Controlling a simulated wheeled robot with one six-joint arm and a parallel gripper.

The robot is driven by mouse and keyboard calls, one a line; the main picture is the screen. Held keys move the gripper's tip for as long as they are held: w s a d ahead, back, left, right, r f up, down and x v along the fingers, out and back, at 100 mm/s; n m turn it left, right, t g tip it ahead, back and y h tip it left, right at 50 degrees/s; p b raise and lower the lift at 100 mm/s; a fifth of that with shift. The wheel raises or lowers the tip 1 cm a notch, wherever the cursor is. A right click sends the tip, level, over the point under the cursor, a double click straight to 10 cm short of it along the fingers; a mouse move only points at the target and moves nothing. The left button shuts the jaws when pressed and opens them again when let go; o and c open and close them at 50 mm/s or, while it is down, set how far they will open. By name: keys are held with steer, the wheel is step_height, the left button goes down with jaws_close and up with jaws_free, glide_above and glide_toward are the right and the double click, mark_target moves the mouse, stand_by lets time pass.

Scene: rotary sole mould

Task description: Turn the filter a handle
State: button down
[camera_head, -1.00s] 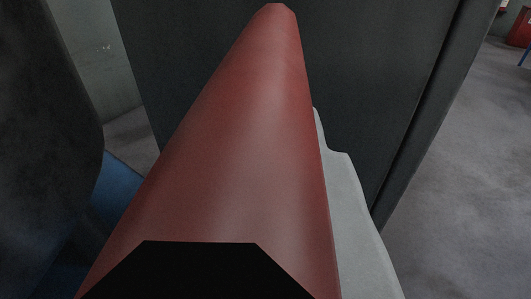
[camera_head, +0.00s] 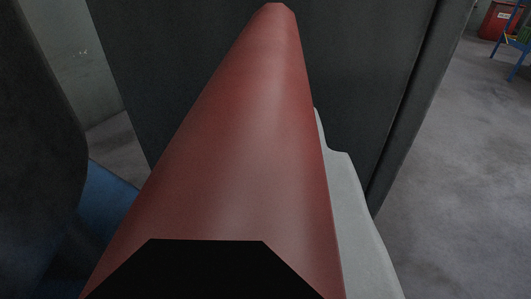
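A long red tapered bar (camera_head: 240,140) fills the middle of the view, narrowing to a blunt tip at the top. It looks like a handle seen from very close, but I cannot tell for sure that it is the filter a handle. A black angular piece (camera_head: 205,268) covers its near end at the bottom. A light grey part (camera_head: 352,200), seemingly of my gripper, shows along the bar's right side. The bar hides the fingertips, so I cannot tell whether they touch or grip it. The filter body is not clearly recognisable.
A dark grey panel (camera_head: 360,60) stands close behind the bar. A dark rounded shape (camera_head: 35,140) and a blue surface (camera_head: 105,200) are at the left. Open concrete floor (camera_head: 455,170) lies at the right, with a red box (camera_head: 497,22) and a blue frame far off.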

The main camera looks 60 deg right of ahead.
steer(key=shift+r, duration=0.1)
stand_by(0.3)
steer(key=c, duration=1.6)
jaws_free()
steer(key=v, duration=1.7)
steer(key=shift+a, duration=0.2)
steer(key=shift+c, duration=0.2)
